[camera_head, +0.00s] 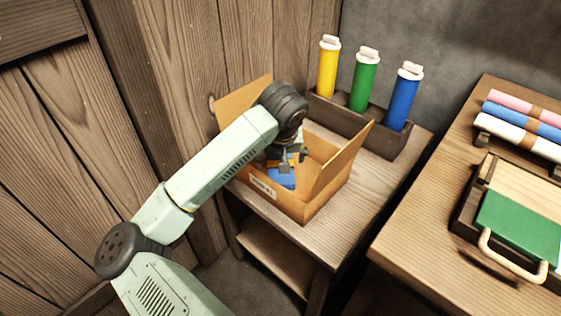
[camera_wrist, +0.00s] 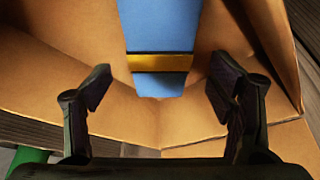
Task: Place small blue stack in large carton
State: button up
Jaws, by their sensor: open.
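The small blue stack (camera_wrist: 158,30), blue with a yellow-brown band, is inside the large carton. It also shows in the head view (camera_head: 282,180), partly covered by my gripper. The large carton (camera_head: 319,190) is open-topped brown cardboard with raised flaps and a white label, and its walls fill much of the wrist view (camera_wrist: 120,117). My gripper (camera_head: 284,163) reaches down into the carton. In the wrist view my gripper (camera_wrist: 158,92) is open, with the fingers apart on either side of the stack's near end and a gap on both sides.
The carton stands on a small wooden table (camera_head: 372,187). Behind it, a dark rack (camera_head: 338,118) holds yellow, green and blue cylinders. On the right, another table (camera_head: 405,232) carries rolled cloths (camera_head: 520,122) and a tray with a green block (camera_head: 515,228). Wooden walls stand close on the left.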

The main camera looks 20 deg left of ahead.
jog(key=v, duration=0.8)
jog(key=shift+r, duration=0.4)
jog(key=shift+s, duration=0.1)
jog(key=shift+c, duration=0.5)
